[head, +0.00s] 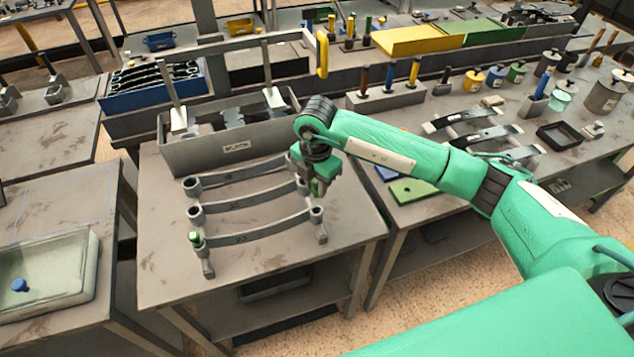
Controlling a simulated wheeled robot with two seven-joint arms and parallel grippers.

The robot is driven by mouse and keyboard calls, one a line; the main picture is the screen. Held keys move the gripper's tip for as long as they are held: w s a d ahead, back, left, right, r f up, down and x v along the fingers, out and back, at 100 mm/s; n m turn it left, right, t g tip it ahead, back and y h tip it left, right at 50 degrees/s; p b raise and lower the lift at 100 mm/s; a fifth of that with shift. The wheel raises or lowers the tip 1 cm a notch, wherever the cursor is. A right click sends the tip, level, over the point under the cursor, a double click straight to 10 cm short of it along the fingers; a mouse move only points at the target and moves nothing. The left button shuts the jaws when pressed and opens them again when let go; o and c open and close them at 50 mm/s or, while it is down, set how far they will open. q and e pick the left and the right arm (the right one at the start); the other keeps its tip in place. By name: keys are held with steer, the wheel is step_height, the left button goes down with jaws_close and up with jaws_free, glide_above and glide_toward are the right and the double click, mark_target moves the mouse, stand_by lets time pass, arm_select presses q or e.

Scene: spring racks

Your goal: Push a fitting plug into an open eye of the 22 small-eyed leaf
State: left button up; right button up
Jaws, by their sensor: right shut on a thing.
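Three curved grey leaves lie side by side on stands on the near table, each with a round eye at both ends: a far leaf (240,175), a middle leaf (250,200) and a near leaf (258,232). Their stamped numbers are too small to read surely. A green plug (195,238) sits at the near leaf's left eye. The near leaf's right eye (316,213) looks open. My right gripper (318,190) points down just above and behind that eye, near the right ends of the other leaves. It is shut on a small green thing, likely a plug, mostly hidden by the gripper.
A grey bin (220,150) with grey parts stands behind the leaves. A plug block (385,97) and dark leaves (475,132) are farther right. A green mat (412,189) lies right of the gripper. The near table's front is bare.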

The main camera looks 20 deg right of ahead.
mark_target(316, 197)
steer(key=shift+f, duration=0.1)
steer(key=shift+f+b, duration=2)
steer(key=shift+f, duration=0.55)
steer(key=shift+b, duration=0.35)
steer(key=shift+f+b, duration=0.9)
steer(key=shift+f, duration=0.25)
steer(key=o, duration=1.4)
steer(key=shift+r+p, duration=2)
steer(key=shift+r, duration=1.55)
